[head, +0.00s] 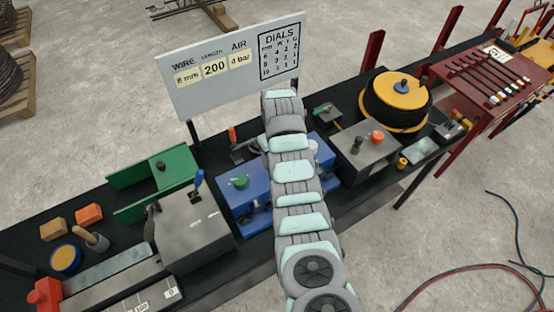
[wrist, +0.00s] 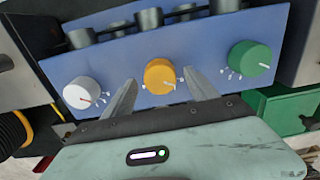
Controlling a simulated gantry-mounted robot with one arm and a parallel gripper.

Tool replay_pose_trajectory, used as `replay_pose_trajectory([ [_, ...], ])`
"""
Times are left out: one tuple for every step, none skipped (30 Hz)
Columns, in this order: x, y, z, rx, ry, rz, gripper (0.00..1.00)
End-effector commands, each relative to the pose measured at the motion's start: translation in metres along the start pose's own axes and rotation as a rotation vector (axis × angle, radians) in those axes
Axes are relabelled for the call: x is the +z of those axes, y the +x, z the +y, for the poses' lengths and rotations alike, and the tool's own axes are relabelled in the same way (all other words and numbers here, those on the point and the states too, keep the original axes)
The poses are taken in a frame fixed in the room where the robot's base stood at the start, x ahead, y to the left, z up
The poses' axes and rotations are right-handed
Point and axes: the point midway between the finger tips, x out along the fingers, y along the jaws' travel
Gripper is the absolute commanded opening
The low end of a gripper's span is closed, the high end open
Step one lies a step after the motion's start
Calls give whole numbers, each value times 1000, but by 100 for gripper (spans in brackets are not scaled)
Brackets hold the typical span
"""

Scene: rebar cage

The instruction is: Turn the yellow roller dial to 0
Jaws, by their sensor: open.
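The yellow roller dial (wrist: 160,76) is a round knob on the front of a blue box (wrist: 215,35) in the wrist view, with a red pointer line and small tick marks around it. The pointer faces toward the lower right in that view. My gripper (wrist: 157,88) is open, with one finger on each side of the yellow dial. I cannot tell whether the fingers touch it. A white dial (wrist: 81,93) is to the left and a green dial (wrist: 249,58) to the right. In the head view my arm hides the yellow dial; the green dial (head: 239,182) shows there on the blue box (head: 235,205).
A board (head: 236,64) with a dials table stands behind the bench. A grey machine (head: 193,228) with a blue lever and a green channel (head: 160,170) lie left of the blue box. A grey box (head: 366,150) and a yellow-topped wire spool (head: 396,100) stand right.

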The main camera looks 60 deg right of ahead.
Motion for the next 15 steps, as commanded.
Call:
replay_pose_trajectory([
  [-2,-6,0,3,-1,6,67],
  [-2,-10,0,3,-1,6,67],
  [-1,-16,0,2,-1,3,67],
  [-1,-22,0,3,-2,4,67],
  [-3,-30,0,4,-2,8,67],
  [-3,-40,0,4,-2,9,67],
  [-2,-46,0,3,-2,6,67],
  [-2,-57,-1,3,-2,5,67],
  [-2,-66,-1,3,-2,4,67],
  [-2,-72,-1,3,-2,4,67],
  [-1,-77,-1,2,-2,2,67],
  [0,-83,-2,1,-3,-1,67],
  [0,-86,-2,1,-3,-2,67],
  [0,-88,-1,1,-3,-3,67],
  [0,-91,-1,2,-2,-2,67],
])
